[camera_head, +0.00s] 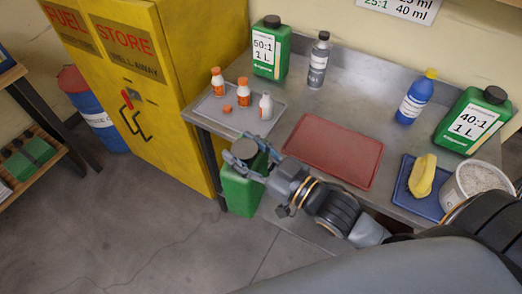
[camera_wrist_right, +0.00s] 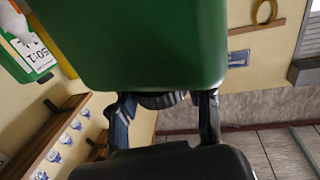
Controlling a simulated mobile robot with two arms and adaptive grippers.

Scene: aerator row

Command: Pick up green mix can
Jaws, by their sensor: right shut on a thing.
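A green mix can (camera_head: 240,190) with a dark cap is at the left front edge of the metal table, beyond the tabletop and in front of the yellow cabinet. My right gripper (camera_head: 258,172) is shut on it near the cap. In the right wrist view the green can (camera_wrist_right: 130,45) fills the top, and the fingers of my right gripper (camera_wrist_right: 166,100) stand on either side of its dark cap. The can's label is not visible. Two other green cans, marked 50:1 (camera_head: 270,52) and 40:1 (camera_head: 472,122), stand on the table. My left gripper is not in view.
An empty red tray (camera_head: 332,150) lies mid-table. A grey tray (camera_head: 212,112) holds small bottles. A grey bottle (camera_head: 318,62) and blue bottle (camera_head: 414,100) stand behind. A blue tray (camera_head: 428,207) with a yellow item and a white bucket (camera_head: 474,185) are at right.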

